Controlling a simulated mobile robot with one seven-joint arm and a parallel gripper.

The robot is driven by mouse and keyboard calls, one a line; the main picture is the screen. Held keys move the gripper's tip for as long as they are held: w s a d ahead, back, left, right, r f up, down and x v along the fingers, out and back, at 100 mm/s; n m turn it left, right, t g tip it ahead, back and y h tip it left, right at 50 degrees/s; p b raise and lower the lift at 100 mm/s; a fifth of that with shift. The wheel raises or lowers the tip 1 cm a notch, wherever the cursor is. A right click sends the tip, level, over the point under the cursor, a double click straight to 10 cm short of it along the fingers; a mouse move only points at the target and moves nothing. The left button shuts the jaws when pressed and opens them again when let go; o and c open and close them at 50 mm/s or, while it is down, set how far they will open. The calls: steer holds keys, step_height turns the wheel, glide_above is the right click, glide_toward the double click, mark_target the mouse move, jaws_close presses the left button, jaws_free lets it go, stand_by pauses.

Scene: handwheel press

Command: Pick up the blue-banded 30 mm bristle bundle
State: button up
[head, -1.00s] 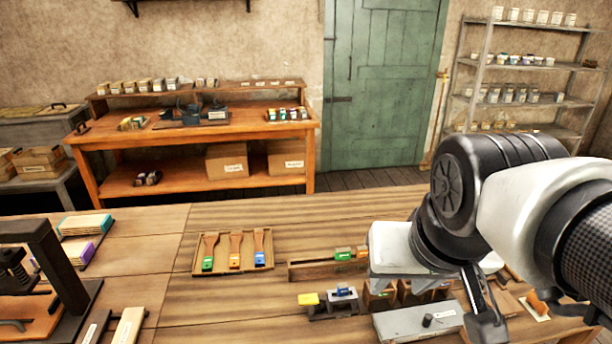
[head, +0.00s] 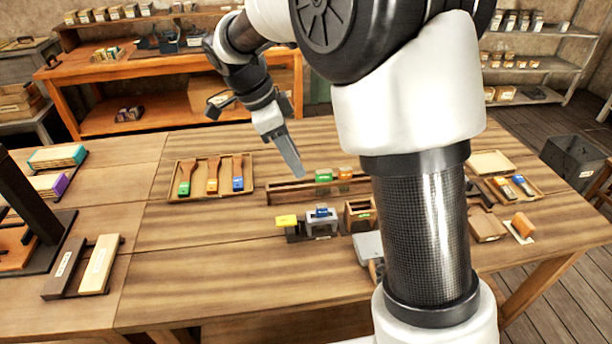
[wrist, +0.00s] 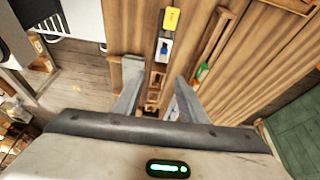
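A small blue piece (head: 321,212) sits in a pale grey holder on the table, right of a yellow block (head: 287,221). It may be the blue-banded bundle; its bristles are too small to make out. It also shows in the wrist view, blue on the pale holder (wrist: 163,47). A green-banded bundle (head: 323,175) and an orange-banded one (head: 345,173) stand in a long wooden rack behind.
A tray (head: 246,189) of three brushes lies left of the rack. A small wooden box (head: 358,212) stands right of the holder. A press (head: 38,230) and wooden boards are at the left. My arm hides part of the table's right side.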

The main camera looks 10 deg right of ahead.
glide_above(320, 206)
steer(key=a, duration=0.2)
step_height(320, 206, down, 12)
steer(key=shift+m, duration=0.3)
steer(key=shift+x, duration=2.6)
jaws_close()
